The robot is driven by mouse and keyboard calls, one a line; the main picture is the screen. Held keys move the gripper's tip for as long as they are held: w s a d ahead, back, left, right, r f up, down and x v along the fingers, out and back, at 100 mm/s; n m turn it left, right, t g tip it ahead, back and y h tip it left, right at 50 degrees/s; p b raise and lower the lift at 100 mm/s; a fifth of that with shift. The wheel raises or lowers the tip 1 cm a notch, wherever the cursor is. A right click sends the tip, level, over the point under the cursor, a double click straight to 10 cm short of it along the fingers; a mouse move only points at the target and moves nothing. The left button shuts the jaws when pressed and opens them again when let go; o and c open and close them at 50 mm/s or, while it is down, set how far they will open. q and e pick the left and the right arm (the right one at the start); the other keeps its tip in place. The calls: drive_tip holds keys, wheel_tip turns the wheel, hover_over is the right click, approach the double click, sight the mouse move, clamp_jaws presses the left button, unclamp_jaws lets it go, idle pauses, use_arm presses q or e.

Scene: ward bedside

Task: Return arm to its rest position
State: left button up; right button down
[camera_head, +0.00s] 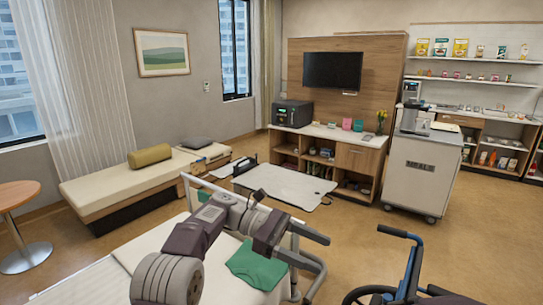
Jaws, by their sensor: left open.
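My left arm comes in from the bottom and reaches over the bed (85,283) at the front. My left gripper (316,252) is open at the bed's right side, close to the pale side rail (294,280) in the picture. Its fingers point right and nothing shows between them. A folded green cloth (257,265) lies on the bed just below and left of the gripper. Whether the gripper touches the rail cannot be told. My right gripper is not in view.
A white overbed table (285,186) stands behind the arm. A wheelchair (400,280) is at the bottom right. A grey meal cart (420,175) stands at the right, a bench (130,188) at the left and a round table (18,194) at far left.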

use_arm(q)
drive_tip(key=s+a+f+m+t+y+p, duration=0.1)
drive_tip(key=s+a+f+m+t+y, duration=0.2)
drive_tip(key=s+a+f+m+y, duration=0.3)
drive_tip(key=s+a+f+m+t+y+p, duration=0.1)
drive_tip(key=s+a+f+m+t+y, duration=0.3)
drive_tip(key=a+f, duration=1.1)
drive_tip(key=s+a+m+y, duration=0.2)
drive_tip(key=s+a+y, duration=0.2)
drive_tip(key=s+a, duration=0.1)
drive_tip(key=shift+s+a+f+t, duration=0.25)
drive_tip(key=shift+a+f+t, duration=0.1)
drive_tip(key=shift+a, duration=0.4)
